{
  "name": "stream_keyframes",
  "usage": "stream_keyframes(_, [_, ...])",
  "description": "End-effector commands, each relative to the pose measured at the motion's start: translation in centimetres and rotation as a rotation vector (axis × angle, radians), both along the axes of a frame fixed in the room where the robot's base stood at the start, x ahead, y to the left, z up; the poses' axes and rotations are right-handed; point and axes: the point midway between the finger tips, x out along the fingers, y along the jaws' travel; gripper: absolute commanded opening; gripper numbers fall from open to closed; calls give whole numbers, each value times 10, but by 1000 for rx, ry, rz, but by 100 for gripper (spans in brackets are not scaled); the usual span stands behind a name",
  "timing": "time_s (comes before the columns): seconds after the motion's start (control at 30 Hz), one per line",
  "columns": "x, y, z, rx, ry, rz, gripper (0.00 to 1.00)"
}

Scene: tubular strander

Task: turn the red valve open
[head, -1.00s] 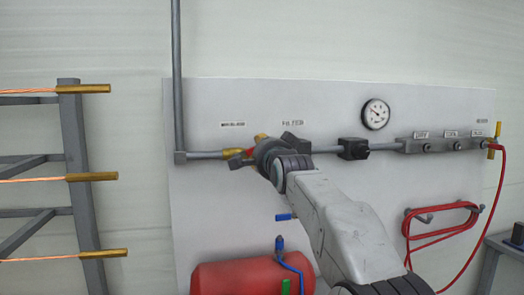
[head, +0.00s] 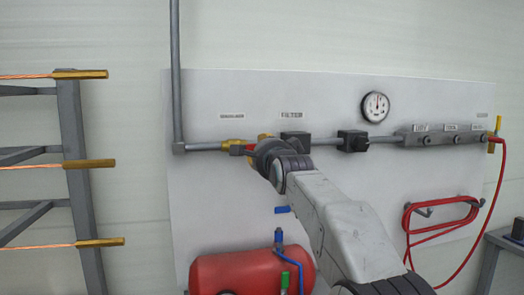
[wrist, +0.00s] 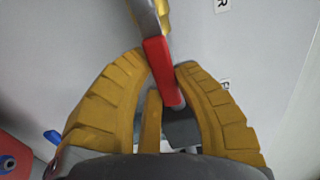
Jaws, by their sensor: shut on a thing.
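The red valve handle (wrist: 161,68) lies between the two yellow fingers of my gripper (wrist: 166,62) in the wrist view, and the gripper is shut on it. My wrist and arm hide the rest of the valve and most of the fingers.
A pressure gauge (head: 375,107) has its needle pointing up. Dark filter blocks (head: 352,141) and a grey manifold (head: 455,138) sit along the pipe. A red tank (head: 245,272) stands below, a coiled red hose (head: 440,222) hangs right, and a rack (head: 75,170) stands left.

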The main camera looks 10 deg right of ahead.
Motion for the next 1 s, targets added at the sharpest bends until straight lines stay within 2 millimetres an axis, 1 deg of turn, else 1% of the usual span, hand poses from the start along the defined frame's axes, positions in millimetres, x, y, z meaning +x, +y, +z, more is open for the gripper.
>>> stream_keyframes(0.17, [0, 1, -2, 1, 4, 1, 0])
stream_keyframes(0.2, [0, 1, -2, 1, 4, 1, 30])
stream_keyframes(0.47, [0, 0, -1, 0, 3, 0, 53])
stream_keyframes(0.77, [-1, 0, -1, 0, 2, 0, 54])
stream_keyframes(0.87, [-4, 0, 0, 0, 2, 0, 54])
stream_keyframes(1.0, [-15, 0, 0, 0, 2, 0, 54])
